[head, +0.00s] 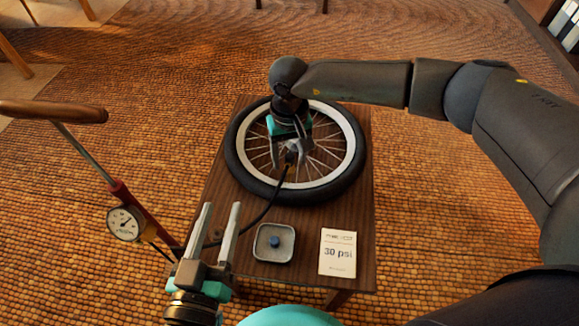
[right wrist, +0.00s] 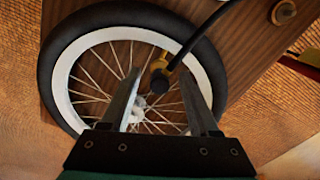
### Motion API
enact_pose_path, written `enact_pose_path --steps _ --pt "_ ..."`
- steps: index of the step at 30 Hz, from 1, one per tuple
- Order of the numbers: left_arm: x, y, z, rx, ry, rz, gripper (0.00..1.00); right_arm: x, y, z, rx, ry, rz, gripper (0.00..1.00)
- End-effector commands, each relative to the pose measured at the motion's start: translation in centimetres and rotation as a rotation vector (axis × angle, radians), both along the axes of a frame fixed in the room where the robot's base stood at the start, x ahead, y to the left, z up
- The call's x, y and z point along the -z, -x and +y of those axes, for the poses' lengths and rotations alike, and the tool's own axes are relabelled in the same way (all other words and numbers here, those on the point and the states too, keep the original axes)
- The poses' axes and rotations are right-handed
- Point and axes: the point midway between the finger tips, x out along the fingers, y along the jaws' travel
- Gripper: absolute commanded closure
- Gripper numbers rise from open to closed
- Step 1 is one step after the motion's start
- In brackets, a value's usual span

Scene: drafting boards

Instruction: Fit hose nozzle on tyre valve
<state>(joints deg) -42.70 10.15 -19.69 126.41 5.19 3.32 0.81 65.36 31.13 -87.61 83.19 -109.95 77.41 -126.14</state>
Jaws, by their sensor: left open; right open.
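The wheel, with a black tyre (head: 347,187) and white rim, lies flat on a small wooden table. The hose nozzle (right wrist: 160,78), dark with a brass-coloured part, sits over the spokes near the rim. The black hose (head: 268,207) runs from it towards the pump. The tyre valve cannot be made out apart from the nozzle. My right gripper (head: 290,160) is open above the wheel; in the right wrist view its fingers (right wrist: 160,72) stand either side of the nozzle, with gaps showing. My left gripper (head: 221,207) is open and empty at the table's near left edge.
A red pump with a wooden handle (head: 52,110) and a gauge (head: 124,223) stands left of the table.

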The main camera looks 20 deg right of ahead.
Motion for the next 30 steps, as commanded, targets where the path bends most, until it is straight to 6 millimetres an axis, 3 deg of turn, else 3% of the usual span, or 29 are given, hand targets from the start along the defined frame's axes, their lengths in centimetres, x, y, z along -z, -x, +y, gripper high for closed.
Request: enact_pose_path --steps 17,30 --pt "1.8 -1.2 2.0 0.008 -0.175 0.262 0.50 -4.0 -0.1 0.0 0.001 -0.001 -0.001 0.38" --pt "2.8 -0.5 4.7 -0.006 -0.305 0.499 0.50 -7.3 0.0 0.0 0.000 -0.001 -0.001 0.38"
